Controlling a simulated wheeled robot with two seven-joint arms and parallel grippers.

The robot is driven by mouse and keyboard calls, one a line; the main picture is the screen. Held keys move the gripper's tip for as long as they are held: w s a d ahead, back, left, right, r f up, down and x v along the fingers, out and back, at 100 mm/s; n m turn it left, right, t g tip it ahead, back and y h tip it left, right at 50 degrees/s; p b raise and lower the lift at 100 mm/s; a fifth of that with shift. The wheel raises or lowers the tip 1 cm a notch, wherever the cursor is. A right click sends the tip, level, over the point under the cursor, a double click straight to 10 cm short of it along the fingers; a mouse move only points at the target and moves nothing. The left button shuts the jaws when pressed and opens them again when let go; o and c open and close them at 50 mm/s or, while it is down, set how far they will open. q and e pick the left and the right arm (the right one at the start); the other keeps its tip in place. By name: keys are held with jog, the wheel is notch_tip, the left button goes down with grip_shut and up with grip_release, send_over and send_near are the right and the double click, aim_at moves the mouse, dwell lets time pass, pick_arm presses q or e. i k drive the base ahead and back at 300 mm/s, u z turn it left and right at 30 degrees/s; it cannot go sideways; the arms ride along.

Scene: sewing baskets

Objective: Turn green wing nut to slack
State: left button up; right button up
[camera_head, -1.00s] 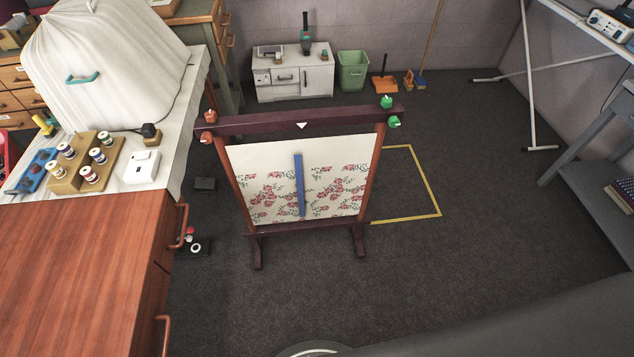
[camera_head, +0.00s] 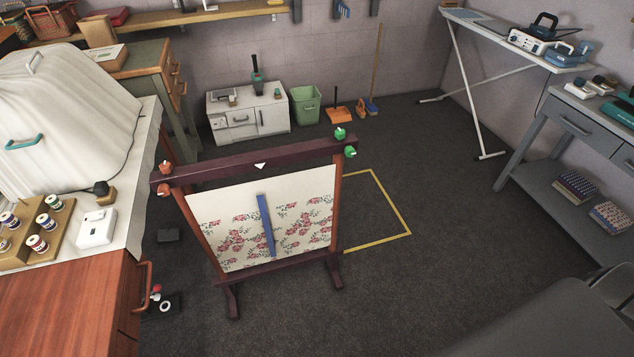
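Two green wing nuts sit at the right end of the dark frame's top bar: an upper one (camera_head: 340,134) on top of the bar and a lower one (camera_head: 350,152) on its front face. Two orange wing nuts (camera_head: 165,168) sit at the left end. The frame (camera_head: 222,174) stands upright on feet on the dark floor and holds a floral cloth (camera_head: 300,195) with a blue strip (camera_head: 264,222) in front of it. A white triangle marks the bar's middle. Neither of my grippers is in view.
A wooden cabinet (camera_head: 62,310) and a white-topped table with spools stand close on the left. A yellow floor outline (camera_head: 392,200) lies right of the frame. A grey desk (camera_head: 540,180) stands at the right. Dark floor between is clear.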

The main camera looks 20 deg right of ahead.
aim_at(350, 152)
jog(key=u, duration=0.65)
jog(key=k, duration=0.35)
jog(key=z, duration=0.15)
